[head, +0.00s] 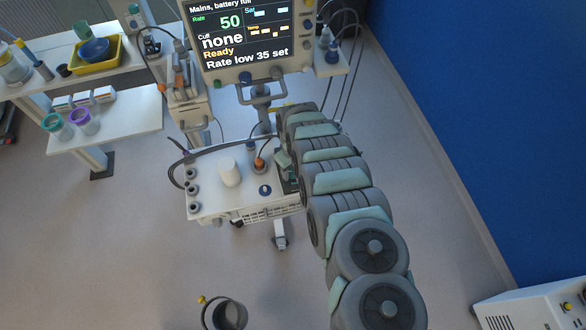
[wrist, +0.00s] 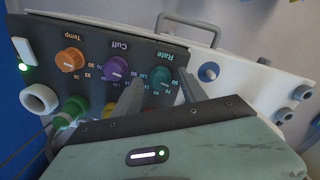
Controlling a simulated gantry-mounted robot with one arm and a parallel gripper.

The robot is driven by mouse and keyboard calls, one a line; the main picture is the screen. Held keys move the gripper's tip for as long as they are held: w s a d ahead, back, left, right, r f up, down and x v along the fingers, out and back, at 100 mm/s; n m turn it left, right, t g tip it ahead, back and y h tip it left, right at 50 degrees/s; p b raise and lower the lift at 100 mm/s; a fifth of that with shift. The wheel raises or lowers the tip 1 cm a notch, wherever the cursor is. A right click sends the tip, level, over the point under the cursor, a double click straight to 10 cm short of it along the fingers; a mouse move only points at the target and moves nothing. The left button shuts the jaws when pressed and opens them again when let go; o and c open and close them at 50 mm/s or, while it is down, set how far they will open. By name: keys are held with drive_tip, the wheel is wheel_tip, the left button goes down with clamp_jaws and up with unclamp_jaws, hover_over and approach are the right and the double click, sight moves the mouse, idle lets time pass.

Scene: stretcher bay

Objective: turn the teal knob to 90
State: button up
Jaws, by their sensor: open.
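In the wrist view the teal knob (wrist: 160,77) sits on a dark panel under the word Rate, with printed numbers around it. Its pointer is too small to read surely. My gripper (wrist: 160,78) is open, one finger on each side of the teal knob. I cannot tell if either finger touches it. In the head view my gripper is mostly hidden by my arm, over the right end of the white shelf. The monitor (head: 250,40) reads Rate 50 and "Rate low 35 set".
The panel also has a purple Cuff knob (wrist: 115,68) close beside one finger and an orange Temp knob (wrist: 69,60). A white cylinder (head: 229,172) stands on the shelf (head: 210,205). A handle (wrist: 188,28) rises behind the panel.

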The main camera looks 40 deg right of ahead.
drive_tip(key=shift+c, duration=0.2)
clamp_jaws()
idle(0.4)
